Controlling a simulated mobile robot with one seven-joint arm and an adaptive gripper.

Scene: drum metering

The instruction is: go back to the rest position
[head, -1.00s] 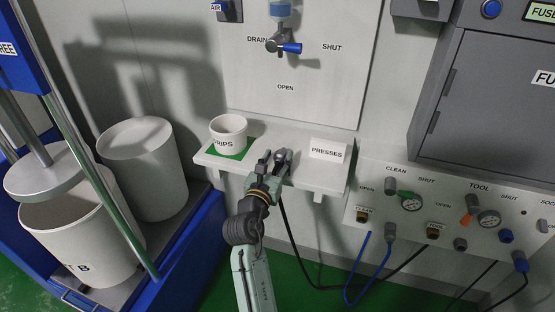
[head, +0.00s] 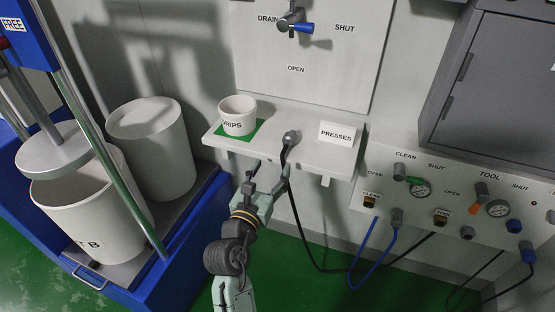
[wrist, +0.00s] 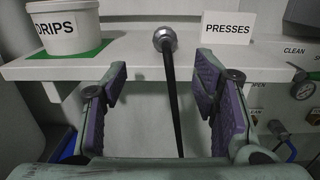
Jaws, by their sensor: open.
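My gripper (head: 268,176) is open and empty, just in front of and below the front edge of the white shelf (head: 303,161). In the wrist view my gripper (wrist: 163,85) shows its purple finger pads spread wide. Between them, farther off, a round metal fitting (head: 291,137) with a black hose rests on the shelf; the hose hangs over the shelf's front edge. In the wrist view the fitting (wrist: 165,39) is apart from both fingers.
A white DRIPS cup (head: 238,117) stands on a green patch, left on the shelf. A PRESSES card (head: 337,134) stands at right. White drums (head: 152,150) in a blue frame are at left. A panel with valves and gauges (head: 450,195) is at right.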

